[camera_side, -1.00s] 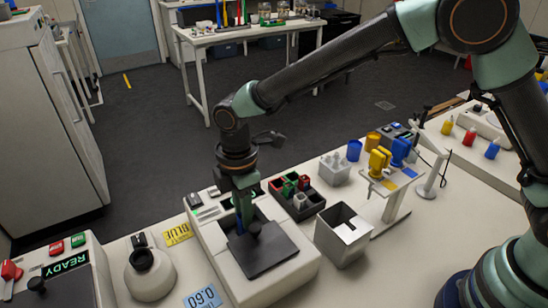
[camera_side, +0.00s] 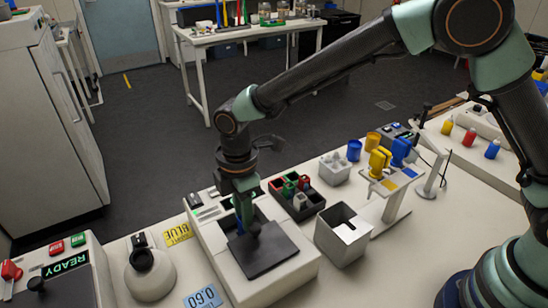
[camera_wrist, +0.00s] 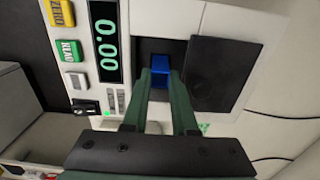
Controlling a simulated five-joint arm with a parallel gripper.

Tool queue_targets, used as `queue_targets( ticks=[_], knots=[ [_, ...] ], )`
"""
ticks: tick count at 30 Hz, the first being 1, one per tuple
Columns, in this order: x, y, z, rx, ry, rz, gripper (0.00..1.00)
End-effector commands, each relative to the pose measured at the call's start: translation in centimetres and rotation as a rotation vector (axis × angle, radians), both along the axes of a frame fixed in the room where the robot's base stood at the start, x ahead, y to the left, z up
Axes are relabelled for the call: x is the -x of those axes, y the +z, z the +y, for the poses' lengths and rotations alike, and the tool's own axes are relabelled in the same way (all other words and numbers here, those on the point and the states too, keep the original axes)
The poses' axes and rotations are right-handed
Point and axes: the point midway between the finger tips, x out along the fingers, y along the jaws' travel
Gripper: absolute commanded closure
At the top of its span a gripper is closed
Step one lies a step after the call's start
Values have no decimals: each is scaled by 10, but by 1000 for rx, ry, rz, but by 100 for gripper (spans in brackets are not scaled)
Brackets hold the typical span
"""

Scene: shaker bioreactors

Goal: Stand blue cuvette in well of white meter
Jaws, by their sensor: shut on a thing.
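The white meter (camera_side: 218,252) stands on the bench in the middle of the side view, with its dark square lid (camera_side: 264,252) to the right of the well. In the wrist view, the green fingers of my gripper (camera_wrist: 162,78) are shut on the blue cuvette (camera_wrist: 160,66). The cuvette's blue top shows between the fingertips, within the dark opening of the well (camera_wrist: 150,47). The fingers hide its lower part, so I cannot tell how deep it sits. In the side view my gripper (camera_side: 246,212) points down over the well beside the lid.
The meter's display (camera_wrist: 106,45) reads 0.00. A metal bin (camera_side: 343,236) stands right of the meter, and a dark divided rack (camera_side: 298,206) with caps stands behind it.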

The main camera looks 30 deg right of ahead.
Motion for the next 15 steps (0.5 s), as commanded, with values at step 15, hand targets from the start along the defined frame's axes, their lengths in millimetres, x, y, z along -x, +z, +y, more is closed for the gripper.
queue_targets(
  ticks=[15],
  knots=[
    [0, -14, 0, 1, 0, 1, 100]
  ],
)
